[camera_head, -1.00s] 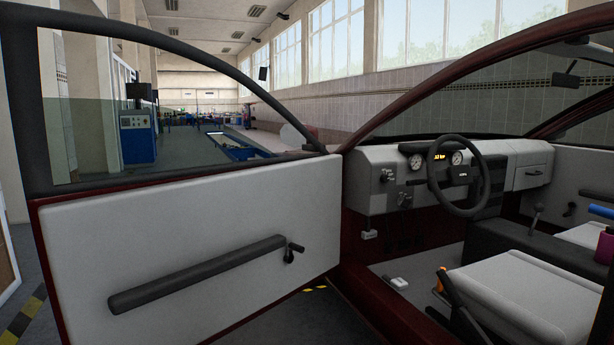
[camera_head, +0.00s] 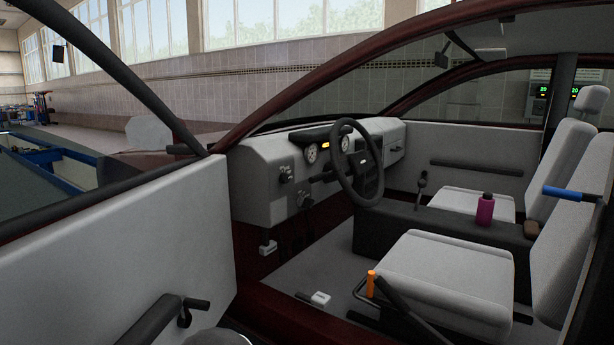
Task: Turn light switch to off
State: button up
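The light switch seems to be the small dark knob (camera_head: 286,173) on the left part of the grey dashboard (camera_head: 258,180), left of the steering wheel (camera_head: 360,172). Its markings and setting are too small to read. A second dark fitting (camera_head: 304,200), perhaps the ignition, sits lower and to the right of it. My gripper is not in view, and nothing touches the knob.
The open driver's door (camera_head: 120,260) fills the lower left, with a dark armrest and a crank handle (camera_head: 184,317). The driver's seat (camera_head: 450,275), a purple bottle (camera_head: 485,209) and an orange-topped lever (camera_head: 370,284) are inside.

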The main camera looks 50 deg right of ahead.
aim_at(285, 178)
jog(key=z, duration=0.75)
jog(key=i, duration=0.85)
jog(key=z, duration=0.8)
